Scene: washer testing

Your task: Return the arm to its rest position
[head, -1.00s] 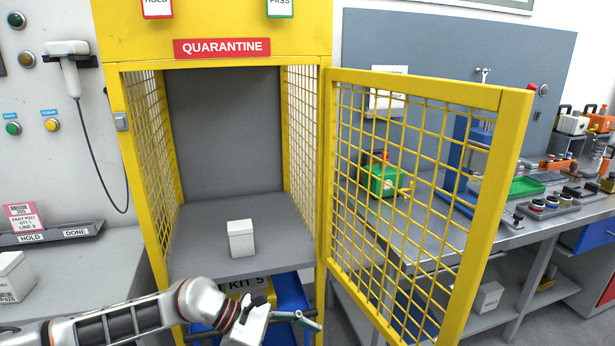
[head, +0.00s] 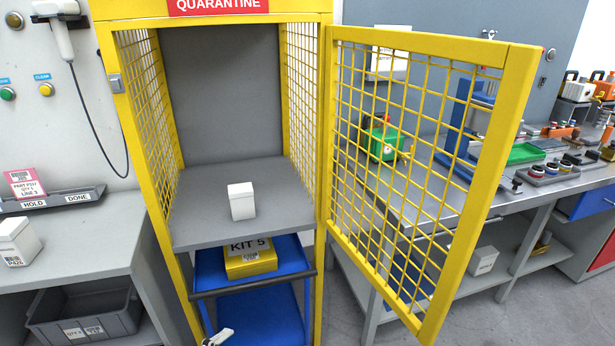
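A small part of my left arm's end (head: 218,338) shows at the bottom edge of the head view, below the quarantine cage. Too little of it shows to tell whether the gripper is open or shut. My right gripper is not in view. A white box (head: 241,202) stands upright on the grey shelf (head: 205,230) of the yellow quarantine cage (head: 147,200), clear of the arm. The cage's yellow mesh door (head: 431,50) stands open to the right.
A blue cart (head: 262,318) with a yellow KIT 5 box (head: 250,262) stands under the cage shelf. A grey bench (head: 90,245) with a white box (head: 18,240) is at left, a grey bin (head: 85,318) below it. A metal workbench (head: 440,205) stands behind the door.

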